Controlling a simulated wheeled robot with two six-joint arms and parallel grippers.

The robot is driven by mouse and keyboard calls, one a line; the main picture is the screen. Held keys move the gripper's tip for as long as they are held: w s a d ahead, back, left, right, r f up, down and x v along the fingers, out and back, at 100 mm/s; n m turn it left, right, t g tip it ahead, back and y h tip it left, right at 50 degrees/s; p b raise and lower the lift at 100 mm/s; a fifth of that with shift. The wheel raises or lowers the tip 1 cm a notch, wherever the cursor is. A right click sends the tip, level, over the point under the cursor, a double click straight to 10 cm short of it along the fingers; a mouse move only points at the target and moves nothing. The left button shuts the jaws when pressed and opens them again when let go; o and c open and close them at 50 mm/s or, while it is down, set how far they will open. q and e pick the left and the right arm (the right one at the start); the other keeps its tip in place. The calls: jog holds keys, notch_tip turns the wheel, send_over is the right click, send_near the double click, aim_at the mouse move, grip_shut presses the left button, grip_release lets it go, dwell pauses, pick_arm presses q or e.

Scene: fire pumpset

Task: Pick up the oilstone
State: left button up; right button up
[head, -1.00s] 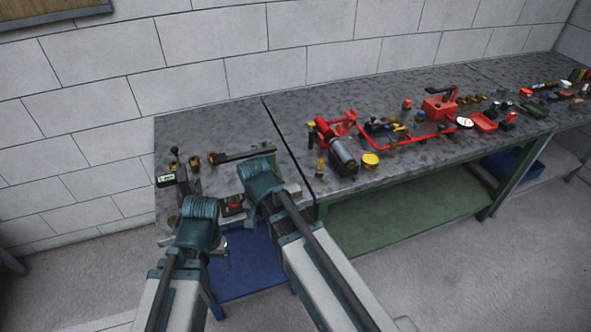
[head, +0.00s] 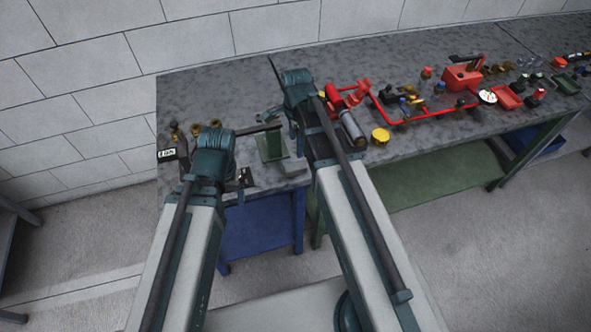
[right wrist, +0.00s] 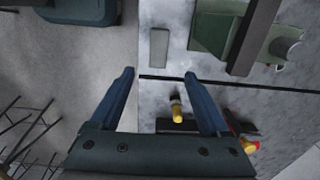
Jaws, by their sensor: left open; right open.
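A flat grey rectangular block, which looks like the oilstone (right wrist: 159,46), lies near the bench's front edge in the right wrist view. In the head view the oilstone (head: 294,168) shows as a pale slab beside the green block. My right gripper (right wrist: 160,74) is open and empty, its fingertips over the bench edge, with the block just beyond them and roughly between their lines.
A green block (right wrist: 213,28) with a dark bar (right wrist: 252,38) across it stands beside the oilstone. A yellow-capped item (right wrist: 176,110) lies near my right finger. Red pump parts (head: 425,112) spread over the bench to the right. The bench's back left (head: 215,95) is clear.

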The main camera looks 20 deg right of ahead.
jog(key=b, duration=0.6)
send_over(295, 166)
notch_tip(295, 166, down, 7)
jog(key=shift+w+d+r, duration=0.1)
jog(key=shift+d, duration=0.05)
notch_tip(295, 166, down, 5)
jog(key=b, duration=0.5)
grip_shut()
